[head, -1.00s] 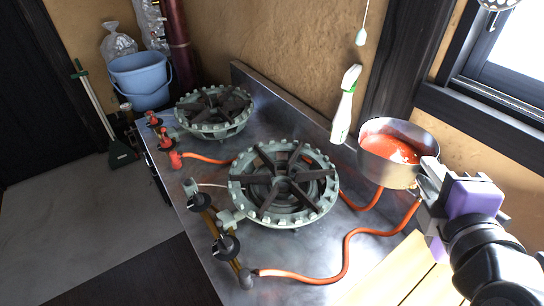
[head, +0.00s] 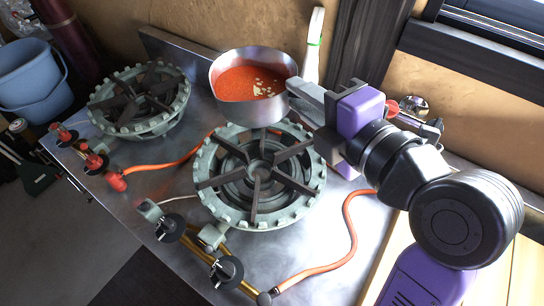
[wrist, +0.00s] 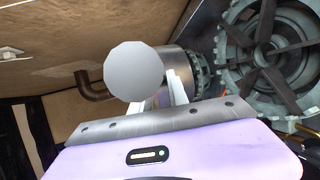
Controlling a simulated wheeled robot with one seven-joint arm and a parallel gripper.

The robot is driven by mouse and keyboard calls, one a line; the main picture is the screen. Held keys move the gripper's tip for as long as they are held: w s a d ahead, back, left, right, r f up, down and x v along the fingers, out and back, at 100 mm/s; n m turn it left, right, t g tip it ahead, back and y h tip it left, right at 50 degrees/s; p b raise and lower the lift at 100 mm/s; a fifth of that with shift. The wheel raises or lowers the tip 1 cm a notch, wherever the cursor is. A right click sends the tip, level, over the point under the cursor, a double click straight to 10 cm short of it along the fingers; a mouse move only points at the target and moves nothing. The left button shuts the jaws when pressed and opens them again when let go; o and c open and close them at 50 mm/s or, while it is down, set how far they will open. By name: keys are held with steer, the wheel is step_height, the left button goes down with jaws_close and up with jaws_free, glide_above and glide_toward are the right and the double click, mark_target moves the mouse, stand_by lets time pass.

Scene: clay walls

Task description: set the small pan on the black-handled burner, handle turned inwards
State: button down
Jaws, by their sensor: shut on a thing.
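The small pan (head: 252,103) is a metal pan holding red sauce with pale bits. In the head view it hangs level, or nearly so, above the back edge of the black-handled burner (head: 314,190). This is the nearer green ring with dark bars, with black knobs (head: 226,271) in front. My gripper (head: 305,97) is shut on the pan's handle, to the right of the bowl; the handle is mostly hidden by the fingers. In the wrist view the pan (wrist: 187,62) shows partly behind the fingers, and a burner (wrist: 275,55) lies to the right.
A second green burner (head: 140,128) with red knobs (head: 116,181) stands to the left. An orange hose (head: 353,240) curves over the steel counter. A spray bottle (head: 312,50) is behind the pan, near the clay wall. A blue bucket (head: 30,80) is far left.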

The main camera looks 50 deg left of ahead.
step_height(320, 180, down, 18)
steer(key=shift+f+p, duration=0.2)
steer(key=shift+p, duration=0.2)
steer(key=shift+f, duration=0.1)
stand_by(0.3)
steer(key=c, duration=1.3)
jaws_free()
steer(key=shift+f, duration=0.1)
steer(key=b+v, duration=0.2)
steer(key=v, duration=1)
steer(key=shift+b, duration=0.4)
